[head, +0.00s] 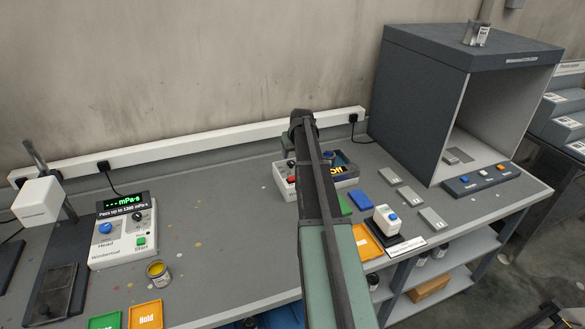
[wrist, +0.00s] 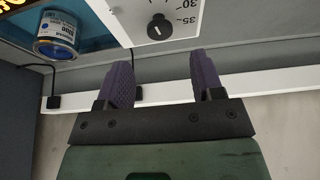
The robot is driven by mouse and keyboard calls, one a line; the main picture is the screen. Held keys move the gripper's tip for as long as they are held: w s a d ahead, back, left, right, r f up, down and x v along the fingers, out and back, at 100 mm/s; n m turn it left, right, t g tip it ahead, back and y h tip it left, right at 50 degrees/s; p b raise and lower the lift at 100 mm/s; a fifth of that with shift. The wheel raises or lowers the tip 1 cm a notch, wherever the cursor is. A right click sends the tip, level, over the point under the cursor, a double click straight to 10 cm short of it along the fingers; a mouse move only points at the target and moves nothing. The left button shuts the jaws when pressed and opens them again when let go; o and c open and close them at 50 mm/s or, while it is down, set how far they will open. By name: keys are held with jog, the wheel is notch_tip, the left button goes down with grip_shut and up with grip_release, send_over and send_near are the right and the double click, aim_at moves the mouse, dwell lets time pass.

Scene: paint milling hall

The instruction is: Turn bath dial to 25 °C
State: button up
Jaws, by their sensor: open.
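The bath (head: 345,184) is a white box on the bench in the head view, partly hidden behind my arm. Its display shows yellow letters that look like "Off". In the wrist view the bath's white panel (wrist: 125,12) fills the top middle. The black round bath dial (wrist: 160,27) sits on it with a small white mark. The numbers 30 and 35 show to its right; the rest of the scale is out of frame. My gripper (wrist: 158,80) is open and empty, its two purple fingers apart, with the dial just beyond the fingertips, not between them.
A blue-labelled can (wrist: 57,38) stands in the bath's blue basin. A white power rail (head: 200,145) runs along the wall behind. The viscometer (head: 125,232) stands left with a yellow paint can (head: 158,273). A grey booth (head: 455,95) stands right. Sample blocks lie right of my arm.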

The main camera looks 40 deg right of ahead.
aim_at(291, 162)
jog(key=b+x, duration=0.4)
jog(key=x, duration=0.2)
jog(key=shift+f, duration=0.4)
jog(key=shift+r, duration=0.1)
jog(key=c, duration=0.9)
